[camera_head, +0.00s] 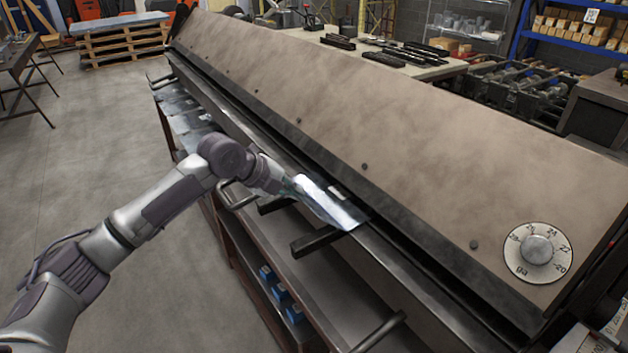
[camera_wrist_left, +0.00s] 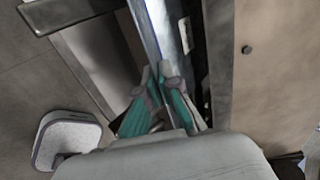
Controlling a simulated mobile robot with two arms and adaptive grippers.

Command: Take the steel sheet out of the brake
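The brake (camera_head: 370,110) is a long brown machine running diagonally across the head view, with a dark slot along its front. The shiny steel sheet (camera_head: 335,207) lies at the slot, its far edge against the dark jaw. In the left wrist view the sheet (camera_wrist_left: 158,28) is a bright narrow strip running up from the fingertips. My left gripper (camera_wrist_left: 157,73) has its teal-padded fingers converging, with the tips closed on the sheet's near edge. In the head view the left gripper (camera_head: 284,184) is small and partly merges with the sheet. My right gripper is not in view.
A gauge dial (camera_head: 537,252) is on the brake's right end. Dark support arms (camera_head: 318,241) and handles stick out in front. Blue boxes (camera_head: 281,292) sit on the shelf below. A tool bench (camera_head: 395,60) stands behind. The floor (camera_head: 80,150) at left is clear.

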